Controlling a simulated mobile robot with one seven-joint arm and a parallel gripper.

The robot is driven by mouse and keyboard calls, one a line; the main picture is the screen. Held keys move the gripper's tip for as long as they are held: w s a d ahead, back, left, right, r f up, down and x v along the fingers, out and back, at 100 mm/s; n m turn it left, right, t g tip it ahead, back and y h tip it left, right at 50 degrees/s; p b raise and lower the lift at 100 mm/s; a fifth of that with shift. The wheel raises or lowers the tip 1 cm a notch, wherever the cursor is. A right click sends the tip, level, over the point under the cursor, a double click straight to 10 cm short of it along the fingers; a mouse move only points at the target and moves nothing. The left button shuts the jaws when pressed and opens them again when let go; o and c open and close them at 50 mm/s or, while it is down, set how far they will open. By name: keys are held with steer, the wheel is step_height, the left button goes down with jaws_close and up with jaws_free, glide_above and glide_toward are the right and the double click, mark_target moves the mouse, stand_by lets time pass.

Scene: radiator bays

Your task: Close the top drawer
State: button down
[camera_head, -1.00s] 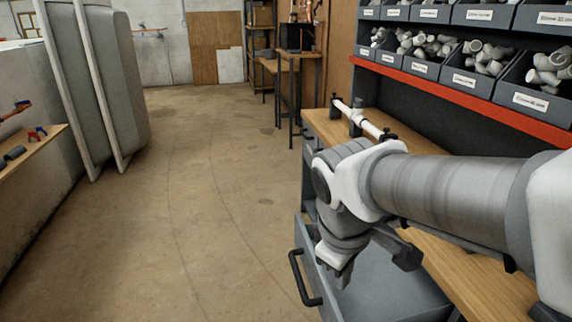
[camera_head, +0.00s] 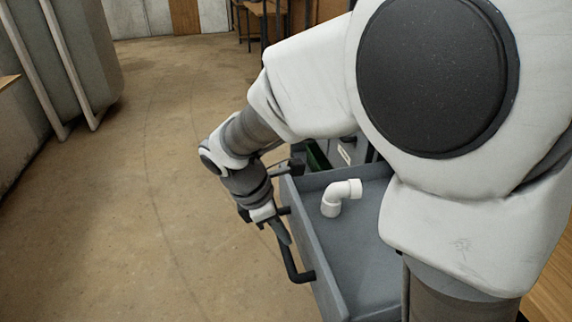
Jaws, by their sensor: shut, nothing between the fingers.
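A grey drawer (camera_head: 322,245) stands pulled open, with its inside in view. A dark bar handle (camera_head: 291,262) is on its front. My gripper (camera_head: 281,235) is shut and empty, pointing down at the outer side of the drawer front. Its tips are at the far end of the handle; I cannot tell whether they touch it. My arm crosses the right half of the view and hides the cabinet and the rear of the drawer. I cannot see from this view which drawer of the cabinet this is.
A white pipe elbow (camera_head: 341,197) lies inside the drawer. A dark green bin (camera_head: 317,155) shows just beyond the drawer. The concrete floor (camera_head: 170,130) to the left is clear. Grey radiator panels (camera_head: 70,60) stand at the far left.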

steer(key=b+x, duration=0.4)
steer(key=x, duration=0.6)
steer(key=shift+w+f, duration=0.2)
steer(key=shift+f, duration=0.1)
steer(key=w+d+p, duration=0.2)
steer(key=d+p, duration=0.1)
steer(key=d, duration=0.7)
steer(key=w+d+p, duration=0.2)
steer(key=d+p, duration=0.2)
steer(key=d, duration=0.7)
steer(key=w+d+p, duration=0.2)
steer(key=d+p, duration=0.2)
steer(key=d, duration=0.6)
steer(key=shift+w+d+r, duration=0.1)
steer(key=shift+d, duration=0.25)
steer(key=shift+d+r, duration=0.1)
